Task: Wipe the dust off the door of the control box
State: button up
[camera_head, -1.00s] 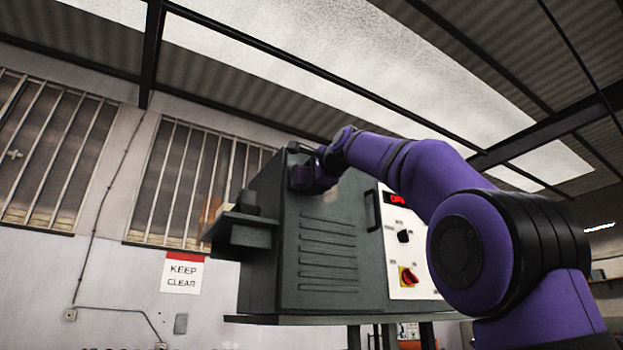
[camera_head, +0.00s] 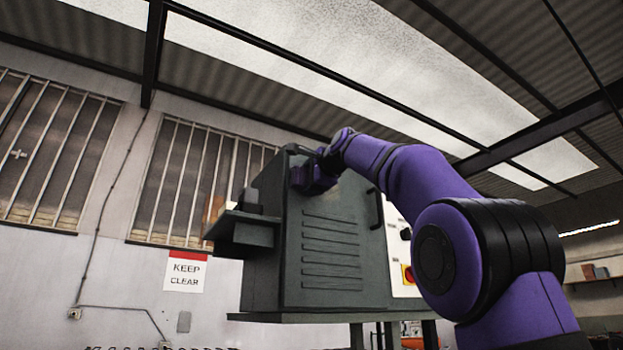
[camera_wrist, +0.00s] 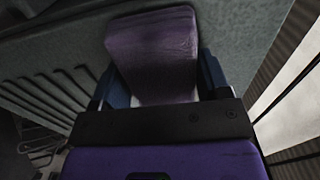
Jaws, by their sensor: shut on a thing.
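The dark grey-green control box (camera_head: 262,262) stands raised on legs, seen from below. Its door (camera_head: 330,285) has a row of louvre slots and a dark handle (camera_head: 376,208) at its right. My gripper (camera_head: 313,174) is at the upper left of the door, above the slots. In the wrist view it is shut on a purple block-like pad (camera_wrist: 152,45), whose far end is at or very near the grey door surface (camera_wrist: 75,55). I cannot tell whether it touches. No distinct dust patch can be made out.
A ledge (camera_head: 240,230) with a small block juts from the box's left side. A white panel with a red and yellow switch (camera_head: 408,274) is right of the door, partly behind my arm. A wall sign (camera_head: 186,272) and barred windows are behind.

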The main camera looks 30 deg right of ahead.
aim_at(339, 191)
jog(key=shift+w, duration=0.15)
jog(key=shift+d, duration=0.1)
jog(key=shift+d, duration=5.65)
